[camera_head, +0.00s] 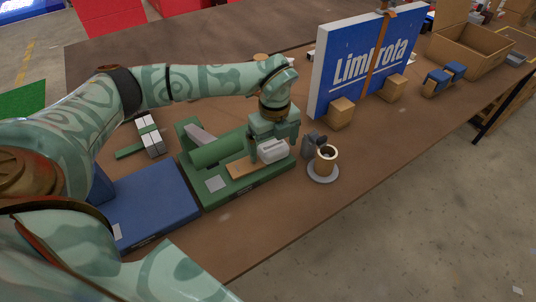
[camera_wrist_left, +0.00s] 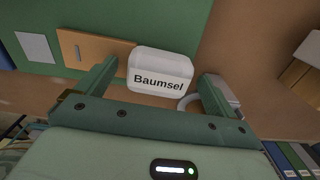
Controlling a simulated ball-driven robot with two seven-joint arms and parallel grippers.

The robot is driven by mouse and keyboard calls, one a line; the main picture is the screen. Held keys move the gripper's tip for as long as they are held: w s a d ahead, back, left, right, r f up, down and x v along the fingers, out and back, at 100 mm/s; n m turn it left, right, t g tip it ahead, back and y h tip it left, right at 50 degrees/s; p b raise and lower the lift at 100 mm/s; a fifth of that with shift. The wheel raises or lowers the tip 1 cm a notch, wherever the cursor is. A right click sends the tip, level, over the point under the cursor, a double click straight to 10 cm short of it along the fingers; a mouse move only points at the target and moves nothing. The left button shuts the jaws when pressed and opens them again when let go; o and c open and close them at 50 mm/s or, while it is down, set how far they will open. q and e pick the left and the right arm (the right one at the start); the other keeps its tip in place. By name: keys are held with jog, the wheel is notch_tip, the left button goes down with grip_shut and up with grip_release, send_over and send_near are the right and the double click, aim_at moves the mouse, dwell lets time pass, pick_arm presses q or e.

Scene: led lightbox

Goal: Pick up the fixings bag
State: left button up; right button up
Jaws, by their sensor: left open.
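A white rounded packet marked "Baumsel" (camera_wrist_left: 160,72), which I take to be the fixings bag, lies at the right end of the green machine in the head view (camera_head: 272,152). My left gripper (camera_head: 273,147) is above it, pointing down. My right gripper is not in view.
The green machine (camera_head: 212,186) has a tan strip (camera_head: 240,168) beside the packet. A cup (camera_head: 326,158) on a grey saucer stands just right. A blue box (camera_head: 152,205) is left. Behind stand small cardboard boxes (camera_head: 341,112) and the blue Limbrota panel (camera_head: 350,72).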

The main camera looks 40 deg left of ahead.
pick_arm(q)
jog(key=shift+r, duration=0.15)
jog(key=c, duration=1.3)
jog(key=shift+c, duration=0.2)
